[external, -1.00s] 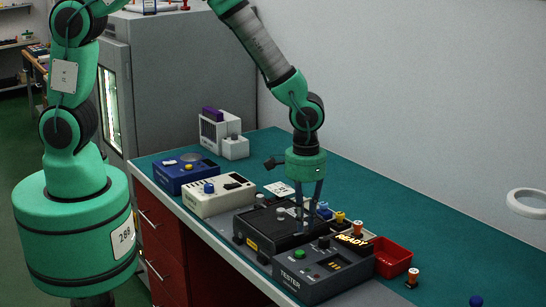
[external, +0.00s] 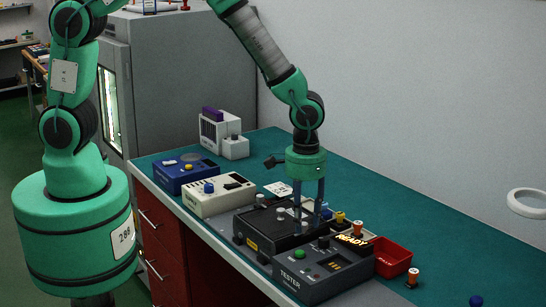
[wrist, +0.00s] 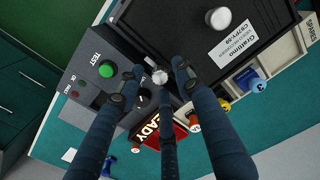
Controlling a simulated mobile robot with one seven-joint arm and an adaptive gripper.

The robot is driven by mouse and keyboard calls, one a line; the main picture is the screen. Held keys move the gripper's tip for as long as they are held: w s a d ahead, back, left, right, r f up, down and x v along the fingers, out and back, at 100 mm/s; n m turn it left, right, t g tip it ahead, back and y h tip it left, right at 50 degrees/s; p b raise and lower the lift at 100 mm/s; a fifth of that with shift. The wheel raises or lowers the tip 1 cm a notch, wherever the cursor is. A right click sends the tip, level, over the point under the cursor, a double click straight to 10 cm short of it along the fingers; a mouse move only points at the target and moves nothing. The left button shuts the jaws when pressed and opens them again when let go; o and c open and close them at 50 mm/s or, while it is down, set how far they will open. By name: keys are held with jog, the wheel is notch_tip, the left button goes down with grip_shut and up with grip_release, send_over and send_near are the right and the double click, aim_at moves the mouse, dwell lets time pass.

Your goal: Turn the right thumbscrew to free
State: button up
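The dark fixture box (external: 262,222) stands behind the tester (external: 322,272); in the wrist view its black top (wrist: 180,28) carries a white label. A silver thumbscrew (wrist: 159,76) shows at the box's edge beside the tester, and a second pale round knob (wrist: 218,18) is on the box farther off. My gripper (external: 308,222) points down over the box's edge near the tester. In the wrist view my gripper's (wrist: 158,78) dark fingers stand around the silver thumbscrew, with gaps showing. Whether any finger touches it is unclear.
A red bin (external: 393,257) and small colored-top parts (external: 358,228) stand close right. A cream box (external: 219,195) and blue box (external: 187,173) stand left. The right mat is mostly clear.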

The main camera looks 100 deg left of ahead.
notch_tip(320, 180, up, 12)
jog(key=shift+f, duration=0.15)
dwell(0.5)
dwell(0.3)
notch_tip(320, 180, up, 9)
jog(key=m+t+b, duration=0.1)
jog(key=m+b, duration=0.1)
send_over(303, 224)
jog(key=s+d, duration=0.2)
jog(key=s, duration=0.3)
jog(key=s+d+r+m+t+b, duration=0.2)
jog(key=s+r, duration=0.6)
jog(key=s, duration=0.1)
jog(key=s+d+r+m+t+b, duration=0.1)
jog(key=s+m, duration=0.1)
jog(key=s, duration=0.6)
jog(key=s+d+r+m+t+b, duration=0.1)
jog(key=s+m+b, duration=0.1)
jog(key=s, duration=0.6)
jog(key=shift+s+d+r+t, duration=0.2)
jog(key=shift+d+r+t, duration=0.1)
jog(key=shift+r, duration=0.05)
